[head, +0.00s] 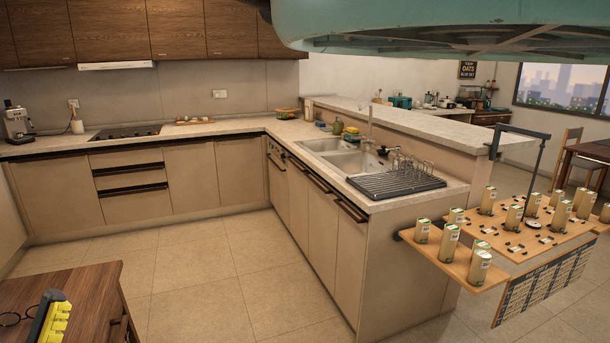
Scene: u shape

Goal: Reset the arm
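My gripper does not show in the head view, and no part that I can surely call my arm is in sight. Whether the gripper holds anything cannot be seen.
A U-shaped kitchen counter (215,130) carries a sink (348,160) and drying rack (395,183). A brown table (75,303) is at lower left. A turquoise object (440,22) hangs across the top. The tiled floor (200,270) is clear.

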